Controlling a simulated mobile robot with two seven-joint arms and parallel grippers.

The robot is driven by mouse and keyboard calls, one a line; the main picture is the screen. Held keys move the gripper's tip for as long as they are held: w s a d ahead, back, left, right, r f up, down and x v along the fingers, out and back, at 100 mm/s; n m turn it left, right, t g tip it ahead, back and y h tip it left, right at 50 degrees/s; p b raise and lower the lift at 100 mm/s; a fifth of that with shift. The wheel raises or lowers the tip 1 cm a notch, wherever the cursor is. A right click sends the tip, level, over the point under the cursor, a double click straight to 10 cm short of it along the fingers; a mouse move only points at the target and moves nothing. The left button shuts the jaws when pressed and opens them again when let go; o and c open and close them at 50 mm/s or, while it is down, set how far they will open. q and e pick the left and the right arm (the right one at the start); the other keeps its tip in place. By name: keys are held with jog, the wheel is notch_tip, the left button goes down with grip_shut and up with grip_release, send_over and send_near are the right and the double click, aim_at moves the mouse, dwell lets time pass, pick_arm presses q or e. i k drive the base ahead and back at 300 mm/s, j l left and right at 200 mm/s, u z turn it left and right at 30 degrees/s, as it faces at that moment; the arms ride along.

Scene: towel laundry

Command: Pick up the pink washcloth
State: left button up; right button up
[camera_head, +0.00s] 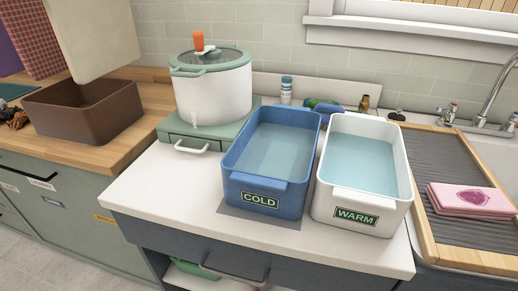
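The pink washcloth (472,199) lies folded flat on the grey ribbed drainboard (452,160) at the right. It has a darker magenta stain on top. Neither of my grippers shows in this view, and nothing touches the washcloth.
A blue tub marked COLD (239,182) and a white tub marked WARM (327,196) hold water left of the drainboard. A white lidded drum (213,95) stands behind. A brown bin (86,122) sits on the left counter. The white counter's front left (165,195) is clear.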

aim_at(453, 200)
jog(key=z, duration=1.35)
